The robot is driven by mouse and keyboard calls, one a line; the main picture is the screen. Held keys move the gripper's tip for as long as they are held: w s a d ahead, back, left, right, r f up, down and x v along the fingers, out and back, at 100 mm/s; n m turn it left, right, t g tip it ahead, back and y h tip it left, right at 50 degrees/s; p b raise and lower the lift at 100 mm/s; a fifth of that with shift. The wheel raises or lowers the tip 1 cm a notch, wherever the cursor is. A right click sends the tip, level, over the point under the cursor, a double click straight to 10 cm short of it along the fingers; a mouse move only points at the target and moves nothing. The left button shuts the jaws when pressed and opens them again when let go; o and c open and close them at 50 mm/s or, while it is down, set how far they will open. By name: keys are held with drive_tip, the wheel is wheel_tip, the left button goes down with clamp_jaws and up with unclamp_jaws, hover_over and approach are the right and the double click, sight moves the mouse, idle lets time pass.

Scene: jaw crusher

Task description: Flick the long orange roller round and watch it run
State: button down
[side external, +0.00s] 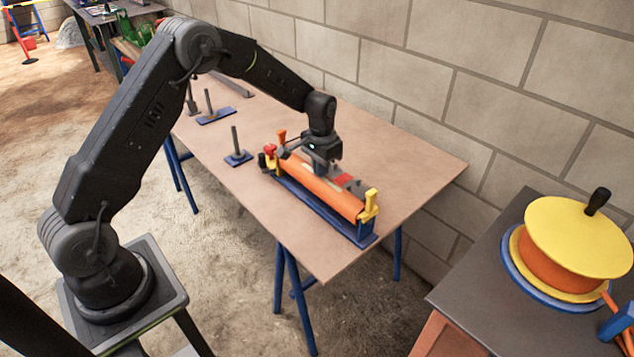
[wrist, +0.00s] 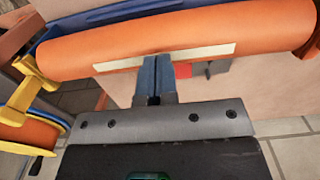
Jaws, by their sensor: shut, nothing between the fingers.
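The long orange roller (side external: 327,189) lies between yellow end brackets (side external: 370,206) on a blue base (side external: 322,208), on the brown table. In the wrist view the roller (wrist: 265,35) spans the top of the picture, with a pale strip (wrist: 205,55) along its surface. My gripper (side external: 334,173) is over the roller's far side, near its middle. In the wrist view my gripper (wrist: 158,62) is shut and empty, its blue-grey fingertips side by side at the lower edge of the pale strip. I cannot tell whether they touch the roller.
A block wall (side external: 440,60) runs behind the table. A yellow and orange drum (side external: 575,245) with a black handle sits on a grey bench (side external: 470,290) at right. The table's right end is clear.

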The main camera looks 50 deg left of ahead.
drive_tip(key=shift+f, duration=0.4)
drive_tip(key=shift+r, duration=0.1)
drive_tip(key=shift+r, duration=0.5)
drive_tip(key=w+f, duration=0.1)
drive_tip(key=w, duration=0.5)
drive_tip(key=shift+f, duration=0.25)
